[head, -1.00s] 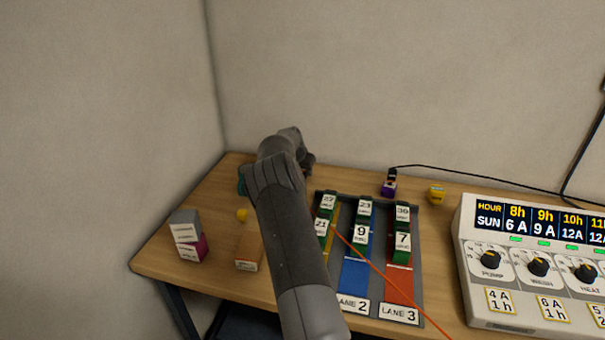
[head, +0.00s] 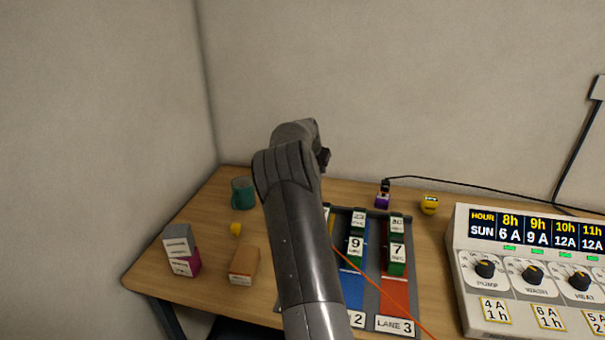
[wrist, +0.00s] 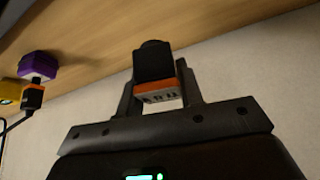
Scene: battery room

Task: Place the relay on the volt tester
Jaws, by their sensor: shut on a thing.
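My gripper (wrist: 159,82) is shut on a small block, black with an orange band and a pale marked face, which I take for the relay (wrist: 153,62). It is held above the table, near the wall. In the head view my gripper (head: 323,158) is mostly behind my arm, and the held block cannot be made out. I cannot tell for certain which thing is the volt tester. A purple block (head: 382,201) with a dark corded piece stands at the table's back; it also shows in the wrist view (wrist: 38,65). A yellow piece (head: 429,204) stands to its right.
A lane rack (head: 396,324) with numbered green blocks lies right of my arm, partly hidden by it. A panel with knobs (head: 467,236) stands at the right. A teal mug (head: 242,194), a small yellow thing (head: 235,230), an orange box (head: 243,265) and stacked boxes (head: 180,246) are left.

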